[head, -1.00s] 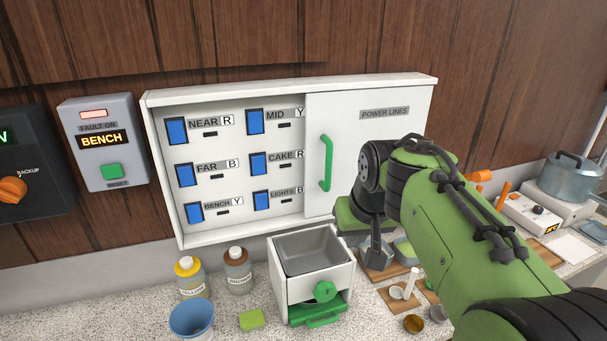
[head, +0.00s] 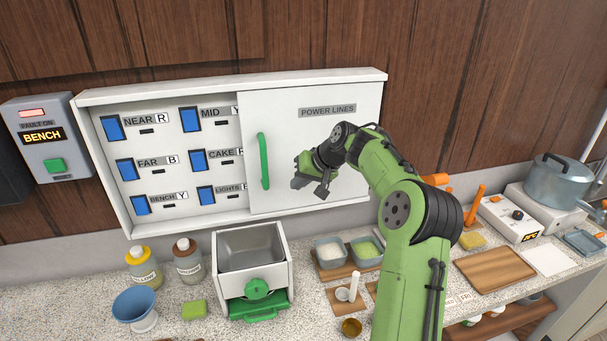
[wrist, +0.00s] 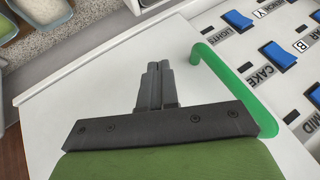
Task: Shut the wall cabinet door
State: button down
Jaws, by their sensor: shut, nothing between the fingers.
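The wall cabinet (head: 232,80) has a white sliding door (head: 285,135) labelled POWER LINES, which covers its right part. The left part is open. The door's upright green handle (head: 264,162) is near its left edge; in the wrist view the handle (wrist: 236,88) lies to the right of my fingers. My gripper (head: 298,181) is in front of the door, to the right of the handle and apart from it. Its fingers (wrist: 154,78) are together and empty. I cannot tell whether the fingertips touch the door.
Blue switches (head: 126,169) with labels fill the open left part. A fault box (head: 40,140) hangs left of the cabinet.

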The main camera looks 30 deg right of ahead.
jog(key=w+a, duration=0.1)
jog(key=w+a+f, duration=0.1)
jog(key=w+a+p, duration=0.1)
jog(key=w+a, duration=0.1)
jog(key=shift+f, duration=0.4)
jog(key=shift+d, duration=0.1)
